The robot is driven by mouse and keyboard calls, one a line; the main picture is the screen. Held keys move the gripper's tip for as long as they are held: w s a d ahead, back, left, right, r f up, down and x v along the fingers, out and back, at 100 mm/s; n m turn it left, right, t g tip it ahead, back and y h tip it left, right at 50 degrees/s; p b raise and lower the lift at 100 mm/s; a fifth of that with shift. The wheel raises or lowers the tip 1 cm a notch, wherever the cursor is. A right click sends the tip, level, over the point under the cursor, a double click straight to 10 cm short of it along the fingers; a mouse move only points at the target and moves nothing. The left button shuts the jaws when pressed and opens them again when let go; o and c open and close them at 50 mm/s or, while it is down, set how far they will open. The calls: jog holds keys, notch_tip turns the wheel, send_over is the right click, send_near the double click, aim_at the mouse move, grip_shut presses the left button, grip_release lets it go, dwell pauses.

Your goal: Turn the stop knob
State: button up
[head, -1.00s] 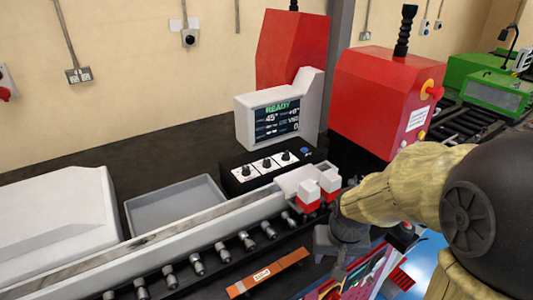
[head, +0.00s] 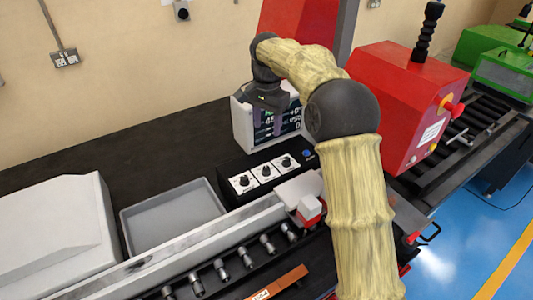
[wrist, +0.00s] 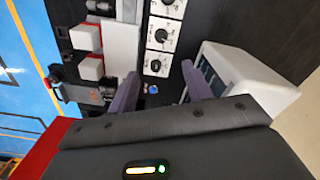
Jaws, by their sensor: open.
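A black control box (head: 226,168) carries three dark knobs on white plates: left knob (head: 243,181), middle knob (head: 265,171) and right knob (head: 287,162). Their labels are too small to read, so I cannot tell which is the stop knob. In the wrist view the right knob (wrist: 155,66) lies nearest the space between my fingers, with the middle knob (wrist: 161,36) above it. My gripper (head: 265,128) is open and empty, raised above and behind the box, in front of the display. Its two purple-grey fingers (wrist: 160,70) point towards the box without visible contact.
The white display unit (head: 242,125) stands close behind my gripper, partly hidden by it. A blue button (head: 308,153) sits beside the right knob. A red-and-white block (head: 309,210) and rail (head: 170,250) lie in front. A grey tray (head: 135,238) is left.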

jog(key=shift+a+r, duration=0.15)
jog(key=shift+r, duration=0.15)
jog(key=shift+f, duration=0.1)
jog(key=p, duration=0.4)
send_near(266, 168)
notch_tip(266, 168, down, 9)
jog(key=shift+w+f, duration=0.1)
jog(key=c, duration=1)
